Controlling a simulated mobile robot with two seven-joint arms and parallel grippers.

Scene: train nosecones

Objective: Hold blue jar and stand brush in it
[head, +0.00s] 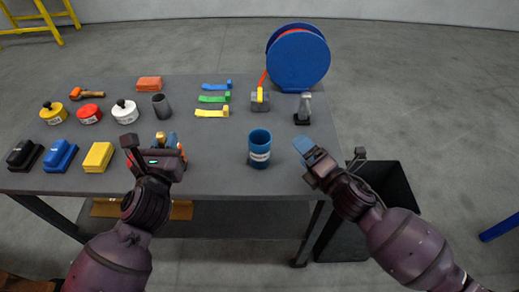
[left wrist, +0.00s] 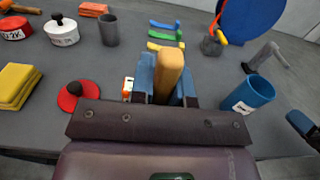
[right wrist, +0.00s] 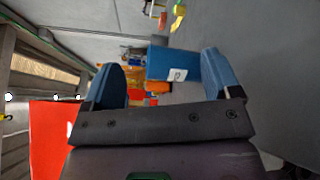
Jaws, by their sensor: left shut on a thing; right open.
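The blue jar (head: 260,155), open at the top with a white label, stands upright on the grey table. It also shows in the left wrist view (left wrist: 247,95) and, turned sideways, between the fingers in the right wrist view (right wrist: 160,62). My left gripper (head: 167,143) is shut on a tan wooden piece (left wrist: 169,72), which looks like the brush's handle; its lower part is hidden. That gripper is left of the jar, apart from it. My right gripper (head: 303,146) is open and empty, right of the jar, its fingers pointing towards it without touching.
A blue reel (head: 298,60), a tape measure (head: 260,100) and a grey tool (head: 303,108) stand behind the jar. Coloured strips (head: 213,98), lidded tins (head: 125,111) and blocks (head: 98,157) lie left. A black bin (head: 390,190) stands right of the table. Table around the jar is clear.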

